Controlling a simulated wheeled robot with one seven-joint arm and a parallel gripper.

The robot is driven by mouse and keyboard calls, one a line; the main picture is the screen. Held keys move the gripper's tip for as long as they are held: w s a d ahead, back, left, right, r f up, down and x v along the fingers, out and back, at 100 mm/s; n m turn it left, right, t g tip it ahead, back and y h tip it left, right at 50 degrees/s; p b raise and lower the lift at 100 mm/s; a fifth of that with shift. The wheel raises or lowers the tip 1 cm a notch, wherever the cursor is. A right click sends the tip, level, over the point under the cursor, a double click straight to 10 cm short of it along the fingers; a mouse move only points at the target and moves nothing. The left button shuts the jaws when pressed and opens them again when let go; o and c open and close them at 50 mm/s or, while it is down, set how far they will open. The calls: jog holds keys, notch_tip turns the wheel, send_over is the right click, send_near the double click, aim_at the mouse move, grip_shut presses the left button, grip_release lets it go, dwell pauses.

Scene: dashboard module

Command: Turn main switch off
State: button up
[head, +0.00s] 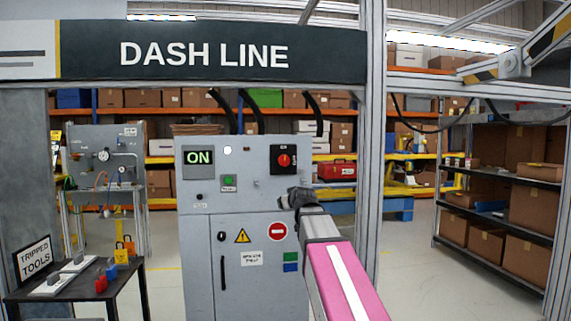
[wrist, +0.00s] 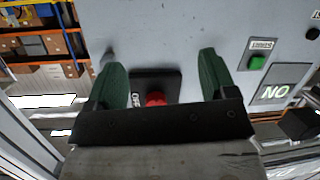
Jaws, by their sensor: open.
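The main switch, a red knob (head: 284,160) on a black square plate (head: 276,168), is at the upper right of the grey cabinet's front. A lit display (head: 198,158) on the cabinet reads ON. My gripper (head: 294,197) shows in the head view just below and right of the switch. The wrist view is upside down; there the green fingers of my gripper (wrist: 160,62) are spread wide. The red knob (wrist: 155,99) and its black plate (wrist: 172,78) appear between them, partly hidden by the gripper body. Contact with the knob cannot be made out.
A green button (head: 228,181) sits left of the switch on the cabinet (head: 190,230). A metal post (head: 374,150) rises right of the cabinet. A black table (head: 120,280) with tools stands at lower left, and a shelf (head: 500,180) with boxes at right.

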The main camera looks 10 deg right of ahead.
aim_at(285, 162)
notch_tip(285, 162, up, 14)
jog(key=t, duration=0.3)
jog(key=shift+n, duration=0.3)
jog(key=w, duration=1)
jog(key=shift+w+a+r, duration=0.1)
jog(key=shift+w, duration=0.25)
jog(key=c, duration=0.9)
